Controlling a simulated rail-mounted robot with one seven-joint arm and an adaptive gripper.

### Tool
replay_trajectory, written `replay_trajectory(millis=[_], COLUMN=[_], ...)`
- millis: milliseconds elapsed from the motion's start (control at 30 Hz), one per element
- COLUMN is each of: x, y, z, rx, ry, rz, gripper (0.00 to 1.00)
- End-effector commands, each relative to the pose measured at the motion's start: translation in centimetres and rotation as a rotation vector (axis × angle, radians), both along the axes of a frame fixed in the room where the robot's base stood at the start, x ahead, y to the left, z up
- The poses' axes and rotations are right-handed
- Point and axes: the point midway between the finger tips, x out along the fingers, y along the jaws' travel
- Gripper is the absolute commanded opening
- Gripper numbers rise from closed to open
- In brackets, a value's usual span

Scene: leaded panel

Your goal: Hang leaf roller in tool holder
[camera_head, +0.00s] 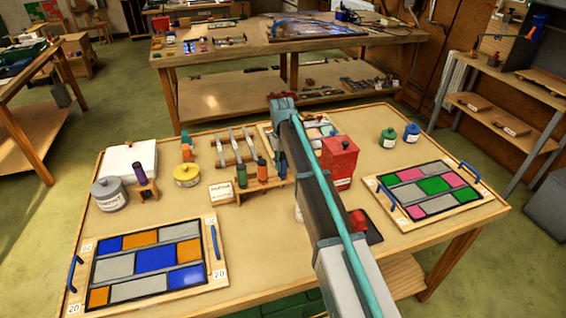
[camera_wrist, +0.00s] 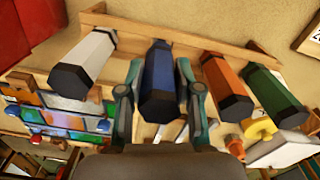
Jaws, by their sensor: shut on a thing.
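The wooden tool holder (camera_head: 240,194) stands mid-table and also spans the top of the wrist view (camera_wrist: 190,38). In the wrist view a white handle (camera_wrist: 88,62), a blue-handled tool (camera_wrist: 161,95), an orange handle (camera_wrist: 226,85) and a green handle (camera_wrist: 272,97) line up along it. My gripper (camera_wrist: 156,78) is shut on the blue-handled tool, one finger on each side. The blue handle is level with its neighbours, at the holder. Its lower end is hidden, and no label shows whether it is the leaf roller. My arm covers the gripper in the head view.
A red canister (camera_head: 339,163) stands close right of my arm. Glazed panels lie at front left (camera_head: 150,262) and right (camera_head: 428,190).

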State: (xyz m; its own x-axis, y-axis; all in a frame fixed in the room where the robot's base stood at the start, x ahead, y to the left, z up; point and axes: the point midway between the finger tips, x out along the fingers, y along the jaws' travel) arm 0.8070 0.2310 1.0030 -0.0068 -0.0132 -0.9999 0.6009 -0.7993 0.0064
Motion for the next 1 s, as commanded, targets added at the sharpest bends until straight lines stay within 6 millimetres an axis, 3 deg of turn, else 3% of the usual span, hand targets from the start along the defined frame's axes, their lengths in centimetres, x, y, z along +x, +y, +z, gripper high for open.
replay_trajectory(millis=[133, 167, 300, 733, 1000], x=[0.0, 0.0, 0.0, 0.0, 0.1], y=[0.0, 0.0, 0.0, 0.0, 0.1], z=[0.0, 0.0, 0.0, 0.6, 4.8], rx=[0.0, 0.0, 0.0, 0.0, 0.0], ry=[0.0, 0.0, 0.0, 0.0, -0.002], rz=[0.0, 0.0, 0.0, 0.0, 0.0], gripper=[0.0, 0.39, 0.63, 0.64, 0.64])
